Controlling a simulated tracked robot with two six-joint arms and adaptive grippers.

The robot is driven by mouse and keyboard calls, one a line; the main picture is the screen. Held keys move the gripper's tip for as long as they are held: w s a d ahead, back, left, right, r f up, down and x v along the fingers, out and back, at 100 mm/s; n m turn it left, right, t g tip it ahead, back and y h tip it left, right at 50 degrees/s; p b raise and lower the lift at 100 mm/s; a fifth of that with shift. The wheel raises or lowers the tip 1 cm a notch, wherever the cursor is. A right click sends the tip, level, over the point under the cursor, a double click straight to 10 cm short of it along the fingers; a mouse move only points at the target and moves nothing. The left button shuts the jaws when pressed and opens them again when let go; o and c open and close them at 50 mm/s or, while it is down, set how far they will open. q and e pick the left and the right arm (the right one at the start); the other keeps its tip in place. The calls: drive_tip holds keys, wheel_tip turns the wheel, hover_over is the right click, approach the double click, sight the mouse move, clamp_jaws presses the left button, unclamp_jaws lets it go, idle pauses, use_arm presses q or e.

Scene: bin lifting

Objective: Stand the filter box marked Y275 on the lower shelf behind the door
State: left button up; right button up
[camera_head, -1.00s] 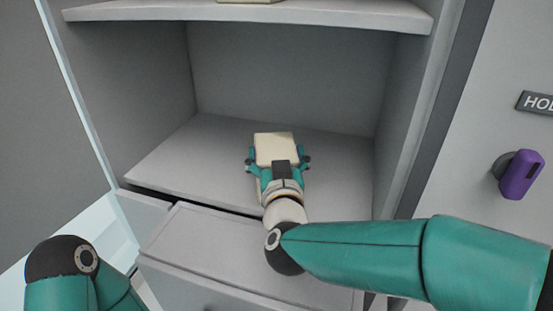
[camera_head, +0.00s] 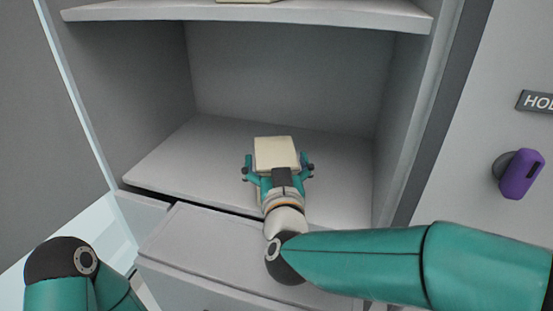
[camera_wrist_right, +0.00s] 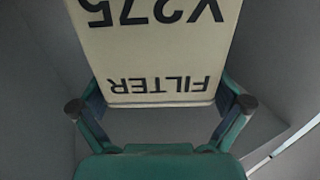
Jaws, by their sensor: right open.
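The cream filter box (camera_head: 275,152) stands on the lower shelf (camera_head: 215,150) inside the cabinet. In the right wrist view the box (camera_wrist_right: 150,55) shows the upside-down print "Y275" and "FILTER". My right gripper (camera_head: 278,168) is open, with one finger out to each side of the box. In the right wrist view the fingertips of my right gripper (camera_wrist_right: 161,105) stand apart, near the box's edge, with a gap between box and palm. My left gripper is not in view; only part of my left arm shows at the lower left.
An upper shelf (camera_head: 250,12) hangs above, with part of a cream object (camera_head: 248,1) on it. A closed-looking drawer (camera_head: 215,240) juts out below the lower shelf. A glass door (camera_head: 75,245) stands at the left. A purple handle (camera_head: 520,174) sits on the right panel.

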drive_tip(key=s+b, duration=0.1)
drive_tip(key=s, duration=1)
drive_tip(key=shift+d, duration=0.45)
drive_tip(key=shift+s, duration=0.1)
